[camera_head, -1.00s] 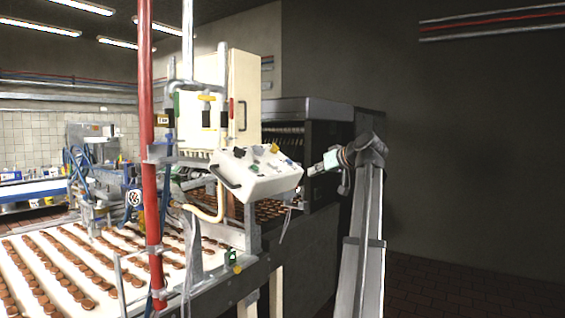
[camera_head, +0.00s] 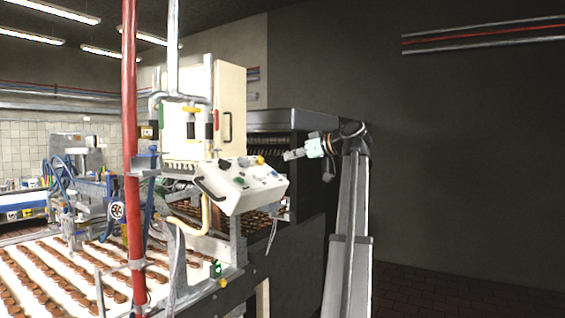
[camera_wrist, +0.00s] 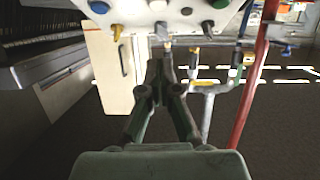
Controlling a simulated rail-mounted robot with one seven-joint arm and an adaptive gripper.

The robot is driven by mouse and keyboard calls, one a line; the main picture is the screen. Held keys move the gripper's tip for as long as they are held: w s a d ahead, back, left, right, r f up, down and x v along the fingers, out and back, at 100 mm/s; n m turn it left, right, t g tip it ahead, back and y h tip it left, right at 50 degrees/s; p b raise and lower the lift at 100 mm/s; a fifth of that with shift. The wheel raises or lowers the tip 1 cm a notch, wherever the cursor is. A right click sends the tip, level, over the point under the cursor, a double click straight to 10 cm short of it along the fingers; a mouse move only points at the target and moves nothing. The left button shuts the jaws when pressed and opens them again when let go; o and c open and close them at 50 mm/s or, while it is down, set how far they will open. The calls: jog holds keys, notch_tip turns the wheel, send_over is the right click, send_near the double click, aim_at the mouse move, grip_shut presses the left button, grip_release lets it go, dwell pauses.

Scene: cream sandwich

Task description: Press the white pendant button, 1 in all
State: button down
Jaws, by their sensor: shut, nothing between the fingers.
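The white pendant box (camera_head: 243,190) hangs beside the conveyor machine, its sloped face carrying coloured buttons and knobs. In the wrist view the pendant panel (camera_wrist: 138,14) crosses the top edge, partly cut off. A white round button (camera_wrist: 157,5) sits there between a blue button (camera_wrist: 98,6) and a green button (camera_wrist: 220,3). My gripper (camera_head: 286,156) is at the upper right of the pendant in the head view, apart from it. In the wrist view my gripper (camera_wrist: 161,58) is shut and empty, its fingertips below the white button in the picture.
Knobs stick out below the buttons, including a yellow one (camera_wrist: 117,30). A red pipe (camera_head: 130,200) stands left of the pendant. The dark oven housing (camera_head: 300,230) stands behind it. The conveyor (camera_head: 40,285) carries rows of biscuits.

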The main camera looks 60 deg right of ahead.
jog(key=p, duration=0.3)
send_over(258, 177)
jog(key=s, duration=0.4)
notch_tip(258, 177, down, 2)
jog(key=shift+w+d+f, duration=0.2)
jog(key=shift+f, duration=0.4)
jog(key=shift+w+d+f, duration=0.15)
jog(key=shift+w+f, duration=0.05)
jog(key=shift+f, duration=0.35)
jog(key=shift+w+d+f+p, duration=0.1)
jog(key=shift+w+f+p, duration=0.35)
jog(key=shift+f, duration=0.3)
